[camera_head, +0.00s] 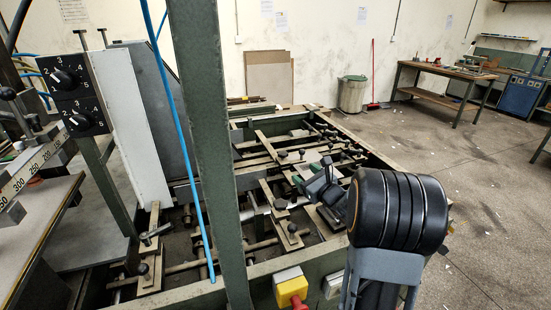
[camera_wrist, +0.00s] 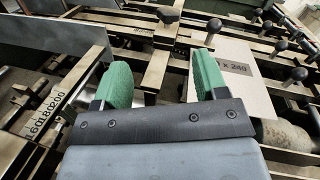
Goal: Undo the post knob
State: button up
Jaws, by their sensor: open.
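My gripper (camera_head: 310,180) is over the feeder's bar frame in the head view. In the wrist view its two green-padded fingers (camera_wrist: 162,80) are spread apart with nothing between them. Several black knobs stand on the feeder's bars. A broad dark knob (camera_wrist: 168,16) is beyond the fingers, near the top middle of the wrist view. A round black knob on a post (camera_wrist: 298,74) stands to the right of the fingers, apart from them. In the head view, knobs also show at the lower left, one of them round (camera_head: 143,269). I cannot tell which is the post knob.
A green upright (camera_head: 215,130) and a blue hose (camera_head: 178,130) cross the head view left of my arm. A red and yellow stop button (camera_head: 291,289) is on the near rail. A marked card (camera_wrist: 240,90) lies beside the right finger. Open floor (camera_head: 470,190) is at right.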

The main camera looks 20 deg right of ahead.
aim_at(286, 156)
jog(key=w+m+p, duration=0.1)
jog(key=w, duration=0.3)
jog(key=w+a+m+p, duration=0.1)
jog(key=w, duration=0.4)
jog(key=w+m+h+p, duration=0.1)
jog(key=w, duration=0.4)
jog(key=shift+a, duration=0.25)
jog(key=c, duration=0.9)
jog(key=shift+d+y, duration=0.1)
jog(key=shift+y, duration=0.2)
